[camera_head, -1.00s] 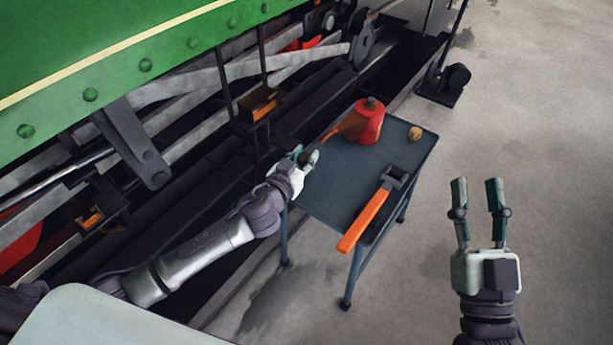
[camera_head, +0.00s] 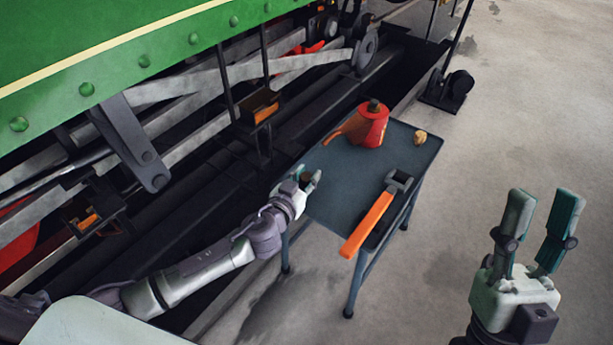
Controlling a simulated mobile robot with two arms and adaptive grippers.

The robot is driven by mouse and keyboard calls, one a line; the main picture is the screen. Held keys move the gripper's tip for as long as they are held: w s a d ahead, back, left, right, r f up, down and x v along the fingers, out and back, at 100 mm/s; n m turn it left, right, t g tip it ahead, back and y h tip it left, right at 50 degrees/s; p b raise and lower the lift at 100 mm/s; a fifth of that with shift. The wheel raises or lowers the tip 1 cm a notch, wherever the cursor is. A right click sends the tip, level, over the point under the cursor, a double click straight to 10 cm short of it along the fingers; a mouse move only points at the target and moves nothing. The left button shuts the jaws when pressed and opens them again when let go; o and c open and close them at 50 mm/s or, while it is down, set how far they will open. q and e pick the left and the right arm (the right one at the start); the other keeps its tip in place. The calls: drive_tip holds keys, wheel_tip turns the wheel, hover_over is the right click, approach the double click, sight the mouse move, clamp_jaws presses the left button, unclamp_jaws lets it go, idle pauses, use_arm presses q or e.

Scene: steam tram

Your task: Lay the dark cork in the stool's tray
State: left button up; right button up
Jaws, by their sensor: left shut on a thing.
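My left gripper (camera_head: 308,180) is at the left edge of the grey-blue stool's tray-like top (camera_head: 335,200). It is shut on a small dark brown piece, the dark cork (camera_head: 306,176), which shows between the fingertips. I cannot tell whether the cork touches the top. My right gripper (camera_head: 546,196) is open and empty over the floor, to the right of the stool.
On the stool top stand a red oil can (camera_head: 370,128) and a light tan cork (camera_head: 420,137). A wrench-like tool with an orange handle (camera_head: 367,224) lies at the front right edge. The green tram (camera_head: 120,50) with its rods is behind and left. Floor at right is clear.

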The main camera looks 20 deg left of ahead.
use_arm(q)
drive_tip(key=o, duration=0.8)
drive_tip(key=shift+c, duration=0.2)
